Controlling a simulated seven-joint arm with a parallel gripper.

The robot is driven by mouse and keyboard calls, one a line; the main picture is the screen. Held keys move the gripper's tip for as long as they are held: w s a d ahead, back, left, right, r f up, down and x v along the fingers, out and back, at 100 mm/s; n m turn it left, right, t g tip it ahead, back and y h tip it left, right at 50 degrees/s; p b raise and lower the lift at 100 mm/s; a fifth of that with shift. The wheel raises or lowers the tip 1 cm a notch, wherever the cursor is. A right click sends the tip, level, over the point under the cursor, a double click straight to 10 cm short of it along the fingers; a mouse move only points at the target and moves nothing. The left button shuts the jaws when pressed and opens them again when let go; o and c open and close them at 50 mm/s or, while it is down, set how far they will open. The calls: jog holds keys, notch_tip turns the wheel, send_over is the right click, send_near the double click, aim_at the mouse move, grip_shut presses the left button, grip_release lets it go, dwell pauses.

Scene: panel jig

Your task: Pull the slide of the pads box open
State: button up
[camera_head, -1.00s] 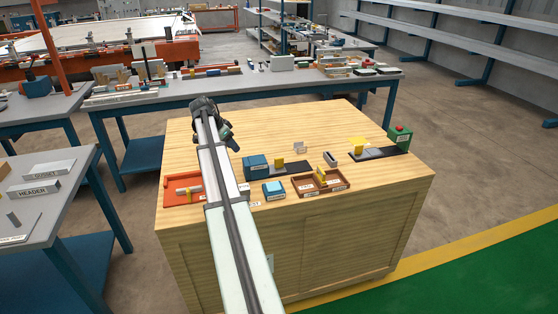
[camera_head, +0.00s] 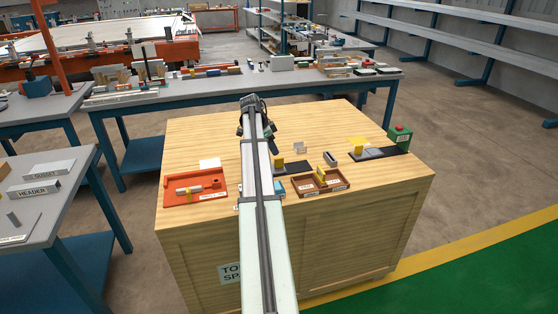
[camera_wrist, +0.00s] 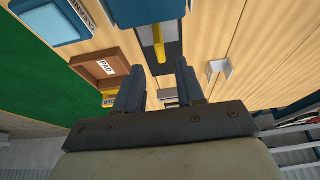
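In the wrist view a blue box (camera_wrist: 145,10) is cut off by the top edge. A dark strip (camera_wrist: 172,55) runs from it, with a yellow upright piece (camera_wrist: 158,45) on it. The yellow piece appears between and beyond the fingertips. My gripper is not clearly visible in the head view. I cannot read which box is marked pads.
A brown divided tray (camera_head: 335,188) holds a yellow piece. A smaller blue box (camera_wrist: 50,22) lies left of it in the head view. A small grey bracket (camera_wrist: 218,70) stands beside my gripper. An orange tray (camera_head: 211,197) is left, a green box with red button (camera_head: 399,139) right.

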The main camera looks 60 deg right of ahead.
aim_at(279, 158)
jog(key=x, duration=0.7)
jog(key=shift+f, duration=0.15)
grip_shut()
dwell(0.5)
